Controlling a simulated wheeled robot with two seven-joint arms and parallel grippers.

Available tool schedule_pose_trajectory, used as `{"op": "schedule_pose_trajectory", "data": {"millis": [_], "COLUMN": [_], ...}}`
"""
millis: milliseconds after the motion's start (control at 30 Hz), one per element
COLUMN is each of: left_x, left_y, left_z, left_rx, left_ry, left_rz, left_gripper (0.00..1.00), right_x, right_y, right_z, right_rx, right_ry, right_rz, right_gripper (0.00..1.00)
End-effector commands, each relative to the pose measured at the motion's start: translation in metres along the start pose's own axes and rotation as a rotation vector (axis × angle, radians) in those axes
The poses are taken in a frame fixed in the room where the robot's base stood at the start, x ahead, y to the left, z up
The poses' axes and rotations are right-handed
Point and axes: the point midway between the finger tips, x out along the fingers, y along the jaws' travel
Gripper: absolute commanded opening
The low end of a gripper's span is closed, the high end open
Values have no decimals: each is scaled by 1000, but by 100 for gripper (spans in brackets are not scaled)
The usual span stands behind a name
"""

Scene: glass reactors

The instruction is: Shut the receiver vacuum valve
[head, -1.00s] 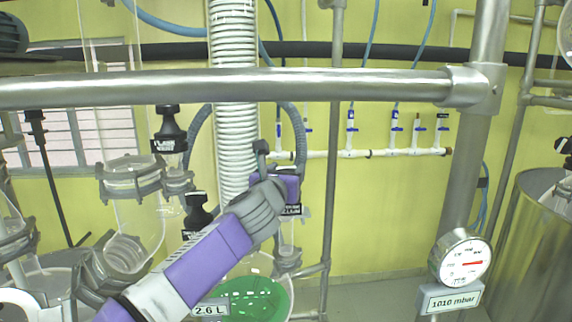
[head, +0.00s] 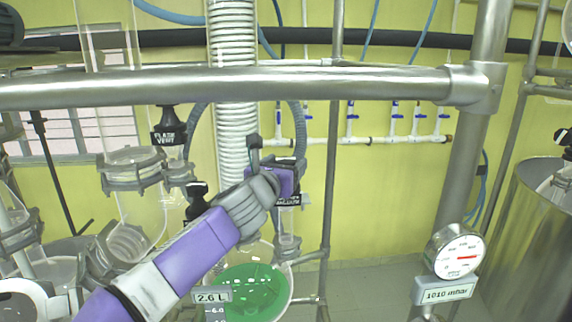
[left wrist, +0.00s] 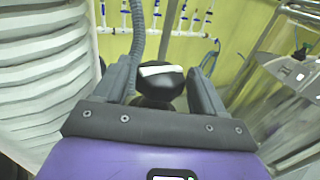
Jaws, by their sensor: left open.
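The receiver vacuum valve's black knob with a white bar on top (left wrist: 160,82) shows in the left wrist view, between my two grey fingers. My left gripper (left wrist: 161,74) is open around it; I cannot tell if the fingers touch it. In the head view my left gripper (head: 272,163) is at the valve above the receiver, and the knob is hidden behind it. A black label (head: 288,200) shows partly below the gripper. The receiver (head: 290,290) holds green liquid and has a 2.6 L tag. My right gripper is not in view.
A thick steel rail (head: 300,84) crosses in front. A white ribbed hose (head: 236,130) stands just left of the gripper. The flask vent knob (head: 167,118) and another black knob (head: 197,188) are further left. A gauge (head: 456,252) reading 1010 mbar stands at right.

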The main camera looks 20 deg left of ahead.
Motion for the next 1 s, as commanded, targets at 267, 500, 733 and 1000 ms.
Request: {"op": "schedule_pose_trajectory", "data": {"millis": [267,500,733,1000], "left_x": [-35,-63,-72,-71], "left_y": [0,0,0,0], "left_z": [0,1,0,0], "left_rx": [0,0,-1,-1], "left_ry": [-1,-2,0,0], "left_rz": [1,0,-1,0], "left_gripper": [70,70,70,70], "right_x": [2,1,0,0], "right_y": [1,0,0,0], "right_z": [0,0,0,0], "right_rx": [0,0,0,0], "right_ry": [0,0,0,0], "right_rz": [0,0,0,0], "right_gripper": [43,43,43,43]}}
